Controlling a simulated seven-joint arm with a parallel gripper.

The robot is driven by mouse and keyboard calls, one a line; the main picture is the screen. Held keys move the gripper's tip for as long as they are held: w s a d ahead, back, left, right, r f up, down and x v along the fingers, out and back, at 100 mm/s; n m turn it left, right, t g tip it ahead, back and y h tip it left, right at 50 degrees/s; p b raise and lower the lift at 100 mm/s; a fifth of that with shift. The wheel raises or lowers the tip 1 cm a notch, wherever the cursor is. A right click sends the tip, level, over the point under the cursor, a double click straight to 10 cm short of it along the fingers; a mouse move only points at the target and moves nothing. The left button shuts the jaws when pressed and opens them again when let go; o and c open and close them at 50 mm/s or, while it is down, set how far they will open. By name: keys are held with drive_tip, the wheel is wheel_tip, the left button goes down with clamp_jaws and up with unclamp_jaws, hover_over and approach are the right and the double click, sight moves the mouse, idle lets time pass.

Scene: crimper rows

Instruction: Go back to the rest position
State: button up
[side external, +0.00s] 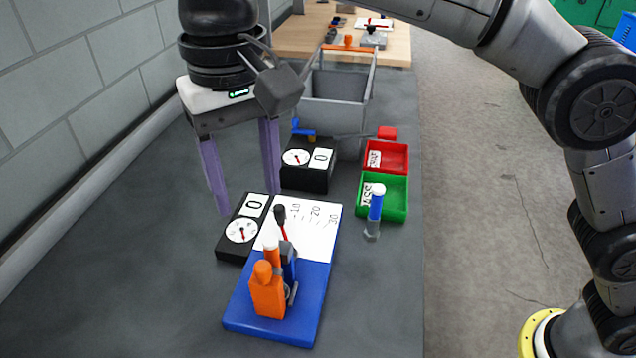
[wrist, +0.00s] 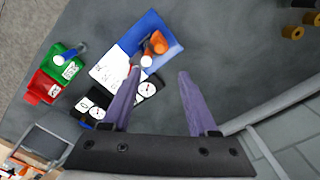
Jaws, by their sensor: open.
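My gripper (side external: 248,196) has two purple fingers, spread wide with nothing between them. In the wrist view the open fingers (wrist: 159,74) point toward the blue base (wrist: 172,45) and the white scale sheet (wrist: 108,70). The blue base (side external: 270,325) carries an orange device (side external: 267,292) with a dark-tipped red lever. A black gauge block (side external: 232,246) lies beside the white sheet (side external: 318,240).
A second gauge block (side external: 305,177), red bin (side external: 399,158), green bin (side external: 397,208) and blue-and-white cylinder (side external: 376,205) stand farther back and right. A grey basket (side external: 338,112) stands behind. A block wall (side external: 75,90) borders the left. The table's front left is clear.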

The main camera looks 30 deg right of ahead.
drive_tip(key=w+d+r+m+t, duration=0.1)
drive_tip(key=d+r, duration=0.3)
drive_tip(key=d, duration=0.2)
drive_tip(key=w+d+r+m, duration=0.1)
drive_tip(key=d+r+m, duration=0.1)
drive_tip(key=d+r, duration=0.35)
drive_tip(key=s+d+m+t+y, duration=0.1)
drive_tip(key=s+d, duration=0.2)
drive_tip(key=d, duration=0.5)
drive_tip(key=s+d+t, duration=0.1)
drive_tip(key=s+d, duration=0.3)
drive_tip(key=d, duration=0.4)
drive_tip(key=s+d+f+t, duration=0.1)
drive_tip(key=s+d+f, duration=0.6)
drive_tip(key=s+d, duration=0.1)
drive_tip(key=s+d+f+n+t+h, duration=0.1)
drive_tip(key=s+f+n, duration=0.3)
drive_tip(key=f, duration=0.8)
drive_tip(key=shift+d+t, duration=0.3)
drive_tip(key=shift+s, duration=0.1)
